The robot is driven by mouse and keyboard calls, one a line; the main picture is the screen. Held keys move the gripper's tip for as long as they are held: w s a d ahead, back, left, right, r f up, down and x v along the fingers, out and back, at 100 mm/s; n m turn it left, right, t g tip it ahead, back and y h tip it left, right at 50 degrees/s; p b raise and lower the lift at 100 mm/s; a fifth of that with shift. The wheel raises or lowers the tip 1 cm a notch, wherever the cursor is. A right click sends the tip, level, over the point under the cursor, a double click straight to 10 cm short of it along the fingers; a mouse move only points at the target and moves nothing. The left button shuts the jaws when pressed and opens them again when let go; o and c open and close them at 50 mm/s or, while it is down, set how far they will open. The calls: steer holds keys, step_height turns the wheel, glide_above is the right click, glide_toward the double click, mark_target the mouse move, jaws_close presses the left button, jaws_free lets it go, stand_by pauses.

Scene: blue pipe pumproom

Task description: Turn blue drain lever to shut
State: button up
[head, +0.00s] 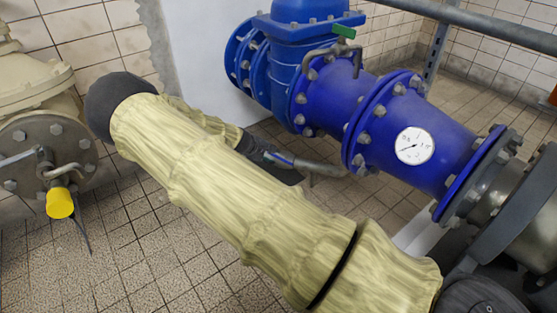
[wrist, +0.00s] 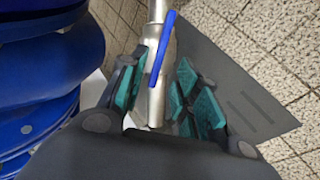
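The blue drain lever (wrist: 163,48) is a slim blue bar on a silver drain pipe (wrist: 156,105), seen in the wrist view. It lies nearly along the pipe, slightly slanted. My gripper (wrist: 163,75) is open, with teal pads on both sides of the lever and pipe. The left pads look close to the lever; I cannot tell whether they touch. A gap shows on the right. In the head view the drain pipe (head: 318,168) juts from below the blue pipe, and the lever (head: 284,160) is a small blue strip. My sleeved arm hides much of the gripper there.
The large blue pipe (head: 350,105) with bolted flanges and a round gauge (head: 414,146) stands right of my arm. A green handle (head: 343,31) sits on top. At left is a cream valve body (head: 35,75) with a yellow-tipped handle (head: 60,203). Tiled floor is open below.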

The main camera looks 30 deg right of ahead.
mark_target(278, 158)
steer(key=b+x, duration=0.3)
steer(key=x, duration=0.3)
steer(key=shift+f, duration=0.2)
steer(key=shift+b+x, duration=0.75)
steer(key=shift+x, duration=0.25)
steer(key=shift+r, duration=0.1)
jaws_close()
